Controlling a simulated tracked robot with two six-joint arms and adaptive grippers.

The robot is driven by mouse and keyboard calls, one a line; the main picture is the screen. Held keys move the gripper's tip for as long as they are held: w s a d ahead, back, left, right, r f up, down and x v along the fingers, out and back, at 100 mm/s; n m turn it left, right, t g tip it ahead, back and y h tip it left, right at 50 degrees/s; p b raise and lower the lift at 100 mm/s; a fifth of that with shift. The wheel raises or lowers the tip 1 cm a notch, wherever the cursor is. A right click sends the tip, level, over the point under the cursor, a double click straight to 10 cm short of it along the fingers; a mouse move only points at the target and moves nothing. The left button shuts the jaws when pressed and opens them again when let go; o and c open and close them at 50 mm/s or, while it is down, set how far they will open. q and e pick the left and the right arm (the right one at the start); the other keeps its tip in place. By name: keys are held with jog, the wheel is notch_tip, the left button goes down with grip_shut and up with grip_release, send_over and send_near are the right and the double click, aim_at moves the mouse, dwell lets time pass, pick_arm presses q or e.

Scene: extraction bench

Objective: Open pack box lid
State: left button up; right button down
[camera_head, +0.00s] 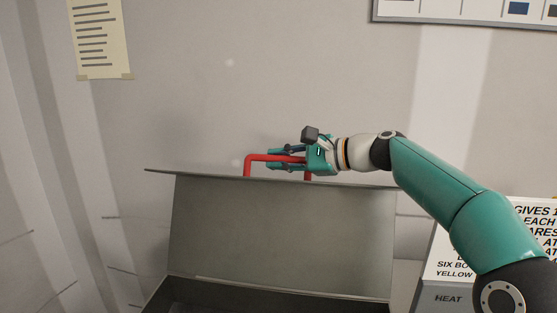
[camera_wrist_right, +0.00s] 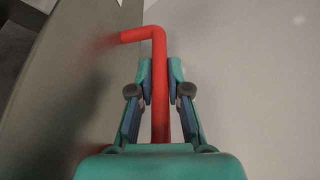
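The pack box lid (camera_head: 285,235) stands raised, a grey panel with its inner face toward me in the head view. The dark box body (camera_head: 215,293) shows at the bottom edge, mostly cut off. A red bar handle (camera_head: 250,162) stands out at the lid's top edge. My right gripper (camera_head: 280,158) has its fingers on either side of the handle's long bar. In the right wrist view the red handle (camera_wrist_right: 158,75) runs between the two fingers (camera_wrist_right: 160,85), which are closed in on it. My left gripper is not in view.
A white sign with black lettering (camera_head: 465,262) stands at the lower right, partly behind my right arm. A paper note (camera_head: 98,40) is on the wall at the upper left. A framed board (camera_head: 450,12) hangs at the upper right. The wall behind the lid is bare.

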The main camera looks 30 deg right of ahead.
dwell(0.3)
jog(key=shift+s+a+f+b, duration=0.1)
jog(key=shift+a+b, duration=0.05)
jog(key=shift+b, duration=0.2)
jog(key=shift+n+t, duration=0.4)
jog(key=shift+n, duration=0.4)
jog(key=s+a+b, duration=0.2)
jog(key=b, duration=0.1)
jog(key=s+a+b, duration=0.1)
jog(key=s+b, duration=0.1)
jog(key=shift+r, duration=0.3)
jog(key=shift+s+a+r, duration=0.2)
jog(key=shift+s+a, duration=0.15)
jog(key=shift+s, duration=0.05)
jog(key=shift+r, duration=0.1)
jog(key=c, duration=1.1)
grip_release()
jog(key=shift+c, duration=0.2)
jog(key=shift+d, duration=0.1)
